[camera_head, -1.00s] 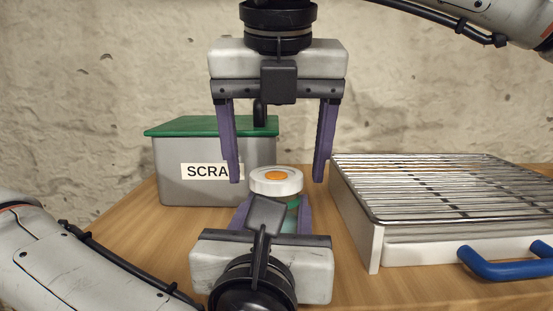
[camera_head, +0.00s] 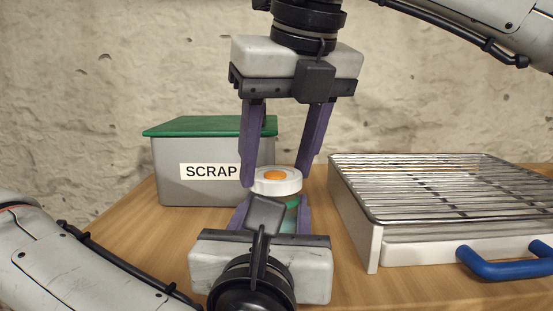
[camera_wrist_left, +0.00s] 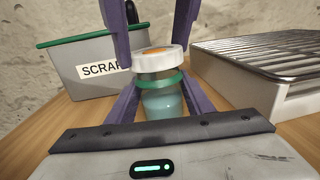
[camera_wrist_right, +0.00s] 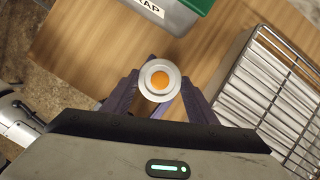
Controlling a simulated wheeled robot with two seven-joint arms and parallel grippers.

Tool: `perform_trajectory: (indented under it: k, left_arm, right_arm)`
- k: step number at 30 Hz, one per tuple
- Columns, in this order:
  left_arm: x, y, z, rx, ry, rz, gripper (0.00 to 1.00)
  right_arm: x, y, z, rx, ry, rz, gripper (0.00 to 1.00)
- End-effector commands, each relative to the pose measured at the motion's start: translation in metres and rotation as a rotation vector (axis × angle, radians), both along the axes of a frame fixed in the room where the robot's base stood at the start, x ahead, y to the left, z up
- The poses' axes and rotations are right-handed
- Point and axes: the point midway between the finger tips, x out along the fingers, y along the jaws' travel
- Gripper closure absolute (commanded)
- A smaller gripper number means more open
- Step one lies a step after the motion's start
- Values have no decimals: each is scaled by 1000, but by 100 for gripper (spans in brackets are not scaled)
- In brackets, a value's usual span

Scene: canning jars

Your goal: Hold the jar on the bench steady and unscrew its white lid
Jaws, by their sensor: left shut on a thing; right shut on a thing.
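The jar (camera_wrist_left: 163,103) stands upright on the bench (camera_head: 125,235). It is clear, with blue-green contents and a green band below its neck. Its white lid (camera_head: 276,187) has an orange centre, which also shows in the right wrist view (camera_wrist_right: 160,80). My left gripper (camera_head: 272,207) is shut on the jar body from the near side, low down. My right gripper (camera_head: 275,176) comes from above, with a purple finger on each side of the lid, shut on it. The lid sits level on top of the jar. The thread beneath the lid is hidden.
A grey bin (camera_head: 195,160) marked SCRAP, with a green top, stands behind and left of the jar. Bare bench lies at the left front.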

Motion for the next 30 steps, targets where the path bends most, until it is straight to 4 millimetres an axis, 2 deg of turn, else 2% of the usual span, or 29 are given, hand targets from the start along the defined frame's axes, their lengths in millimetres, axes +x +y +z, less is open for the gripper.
perform_trajectory:
  k: [9,19,30]
  left_arm:
    - [0,0,-1,1,2,1,80]
    - [0,0,-1,1,2,1,80]
    - [0,0,-1,1,2,1,80]
  right_arm:
    - [0,-1,0,0,2,30,74]
    - [2,-3,-1,3,3,377,74]
    - [2,-3,0,-1,3,421,74]
